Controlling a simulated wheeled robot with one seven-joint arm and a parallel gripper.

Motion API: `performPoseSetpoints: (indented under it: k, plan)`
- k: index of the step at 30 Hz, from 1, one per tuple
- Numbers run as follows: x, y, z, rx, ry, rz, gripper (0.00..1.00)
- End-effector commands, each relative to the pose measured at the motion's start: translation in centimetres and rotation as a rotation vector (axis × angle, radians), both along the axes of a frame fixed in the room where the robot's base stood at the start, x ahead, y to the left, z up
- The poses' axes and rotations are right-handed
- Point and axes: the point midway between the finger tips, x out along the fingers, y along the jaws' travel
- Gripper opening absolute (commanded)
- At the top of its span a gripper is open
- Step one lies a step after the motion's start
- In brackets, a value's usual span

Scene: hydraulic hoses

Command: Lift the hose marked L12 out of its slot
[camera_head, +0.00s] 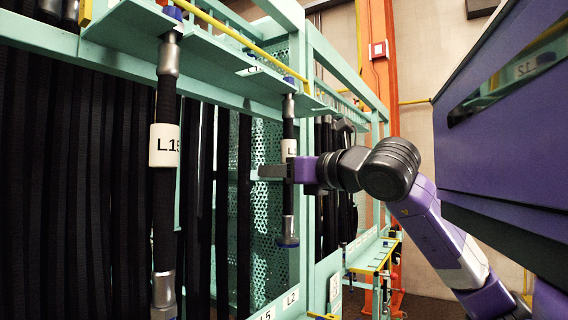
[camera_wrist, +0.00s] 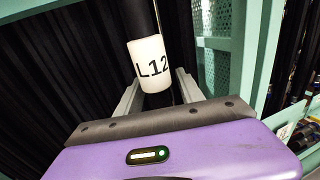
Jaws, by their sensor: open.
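The hose marked L12 (camera_wrist: 150,65) is black with a white label and shows between my two fingers in the wrist view. In the head view the same hose (camera_head: 289,130) hangs upright from the green rack. Its blue-capped top end sits in the upper rail and its metal lower end hangs free. Only part of its label is readable there. My gripper (camera_head: 272,172) is at the hose just below the label and hides a short piece of it. In the wrist view my gripper (camera_wrist: 158,88) is open, one finger on each side of the hose. Contact cannot be told.
A hose marked L15 (camera_head: 164,150) hangs nearer, at the left. Several black hoses fill the rack behind. The green rail (camera_head: 215,50) with a yellow bar runs above. A perforated green panel (camera_head: 268,215) stands behind L12. A large purple body is close at the right.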

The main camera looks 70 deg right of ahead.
Motion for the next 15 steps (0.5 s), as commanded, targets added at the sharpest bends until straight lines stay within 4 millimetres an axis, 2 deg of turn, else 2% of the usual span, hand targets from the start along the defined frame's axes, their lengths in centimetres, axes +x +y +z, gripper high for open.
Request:
performPoseSetpoints:
  k: [9,15]
  plan:
    - [0.07,0.19,-0.04,0.000,-0.001,-0.002,0.45]
    - [0.08,0.19,-0.03,0.000,-0.001,-0.002,0.05]
